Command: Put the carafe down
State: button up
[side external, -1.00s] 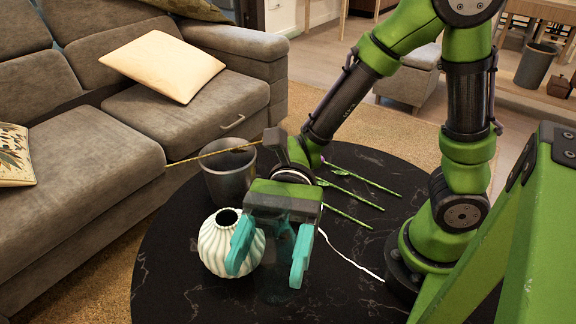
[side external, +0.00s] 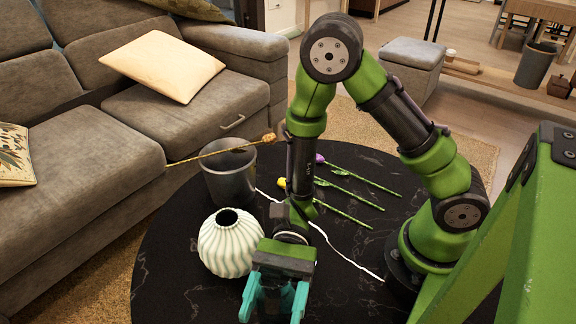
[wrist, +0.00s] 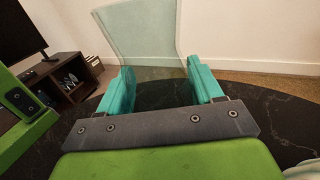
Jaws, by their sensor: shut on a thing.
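The carafe (wrist: 140,45) is clear, faintly tinted glass, and it flares toward the top of the wrist view. My gripper (side external: 271,306) is shut on it, with the teal fingers on either side; the gripper also shows in the wrist view (wrist: 160,85). In the side view the glass is very hard to make out between the fingers, low in the picture over the front of the black table (side external: 190,290). The carafe's base is hidden, so I cannot tell whether it touches the table.
A ribbed pale vase (side external: 230,245) stands just left of my gripper. Behind it is a grey pot (side external: 230,180) with a long flower stem leaning out. Several green-stemmed flowers (side external: 350,190) lie farther back. The front left of the table is clear.

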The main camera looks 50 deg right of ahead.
jog(key=shift+f, duration=1.05)
jog(key=shift+f, duration=0.15)
jog(key=o, duration=1.4)
jog(key=shift+o, duration=0.2)
